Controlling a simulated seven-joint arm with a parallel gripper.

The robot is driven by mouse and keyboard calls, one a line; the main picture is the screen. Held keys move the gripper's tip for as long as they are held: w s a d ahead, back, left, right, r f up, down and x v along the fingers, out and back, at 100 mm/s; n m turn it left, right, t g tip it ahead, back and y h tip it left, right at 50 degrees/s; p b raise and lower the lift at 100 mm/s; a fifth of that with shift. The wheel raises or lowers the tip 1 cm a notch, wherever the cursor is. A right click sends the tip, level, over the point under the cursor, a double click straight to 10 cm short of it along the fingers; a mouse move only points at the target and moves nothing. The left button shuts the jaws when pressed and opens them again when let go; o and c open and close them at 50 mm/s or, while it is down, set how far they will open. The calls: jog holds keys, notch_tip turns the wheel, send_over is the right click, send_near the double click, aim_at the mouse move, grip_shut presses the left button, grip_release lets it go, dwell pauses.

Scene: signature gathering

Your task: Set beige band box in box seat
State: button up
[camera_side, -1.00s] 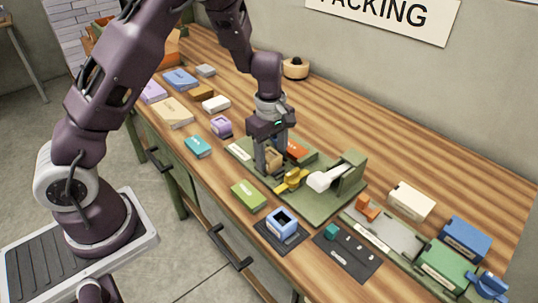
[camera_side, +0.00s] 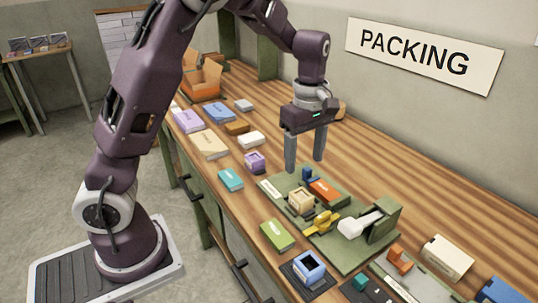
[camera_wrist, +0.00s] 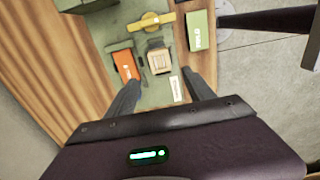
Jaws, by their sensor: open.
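The beige band box (camera_side: 301,200) sits upright on the green board (camera_side: 345,258), toward its left part. It also shows in the wrist view (camera_wrist: 160,61), where a dark edge, perhaps of the box seat, shows just beyond it. I cannot tell how fully the box sits in a seat. My gripper (camera_side: 305,165) is open and empty, raised above and behind the box, with its fingers apart from it. In the wrist view, the fingers (camera_wrist: 162,80) are spread on either side below the box.
An orange box (camera_side: 325,190) and small blue piece (camera_side: 308,174) stand beside the beige box. A green box (camera_side: 277,235) and blue open box (camera_side: 309,267) lie near the front edge. Bare wood lies behind the board.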

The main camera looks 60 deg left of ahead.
jog(key=s+d+r+m+t+h, duration=0.1)
jog(key=s+d+r+m+t, duration=0.1)
jog(key=s+r+m, duration=0.5)
jog(key=s+d+r+m+t, duration=0.1)
jog(key=s+m, duration=0.4)
jog(key=s, duration=0.3)
jog(key=s+d+r+m+t+y, duration=0.1)
jog(key=s+r+m+t, duration=0.1)
jog(key=s+m, duration=0.4)
jog(key=s, duration=0.3)
jog(key=shift+s+r+t, duration=0.15)
jog(key=shift+s+t, duration=0.05)
jog(key=shift+t, duration=0.1)
